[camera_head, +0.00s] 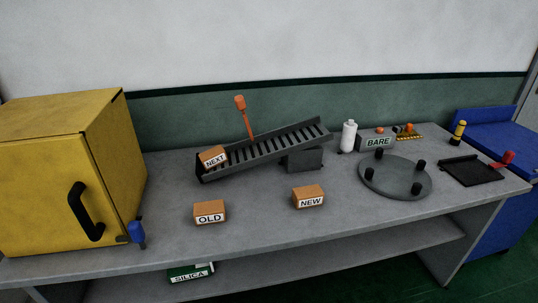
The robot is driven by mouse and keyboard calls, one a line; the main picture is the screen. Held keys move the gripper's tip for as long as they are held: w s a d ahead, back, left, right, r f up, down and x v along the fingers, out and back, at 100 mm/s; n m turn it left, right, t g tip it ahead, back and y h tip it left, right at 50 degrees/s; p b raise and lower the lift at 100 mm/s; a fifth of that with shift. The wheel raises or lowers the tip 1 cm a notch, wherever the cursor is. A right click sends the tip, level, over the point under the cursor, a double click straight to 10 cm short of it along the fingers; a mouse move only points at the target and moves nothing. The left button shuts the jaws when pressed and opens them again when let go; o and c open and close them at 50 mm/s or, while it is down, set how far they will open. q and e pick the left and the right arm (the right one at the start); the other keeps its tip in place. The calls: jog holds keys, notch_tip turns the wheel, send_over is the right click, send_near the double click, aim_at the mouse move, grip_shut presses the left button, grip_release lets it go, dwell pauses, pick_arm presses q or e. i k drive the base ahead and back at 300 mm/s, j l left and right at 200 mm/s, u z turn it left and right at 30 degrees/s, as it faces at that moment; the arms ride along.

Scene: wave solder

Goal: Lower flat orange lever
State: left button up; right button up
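An orange lever (245,117) with a thick block-shaped knob stands almost upright, leaning slightly left, behind the dark slatted ramp (268,146) near the middle of the bench. Its lower end is hidden behind the ramp. A box marked NEXT (213,157) sits at the ramp's low left end. Neither of my grippers shows in the head view.
A yellow cabinet (60,170) stands at the left of the grey bench (265,225). Boxes marked OLD (209,213) and NEW (309,197) sit in front of the ramp. A white bottle (348,137), BARE block (377,142) and round plate with pegs (394,179) are at right.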

aim_at(240, 103)
jog(key=i+l, duration=0.25)
jog(key=i+l+u, duration=0.15)
jog(key=l, duration=0.3)
jog(key=i+l, duration=0.35)
jog(key=u, duration=0.05)
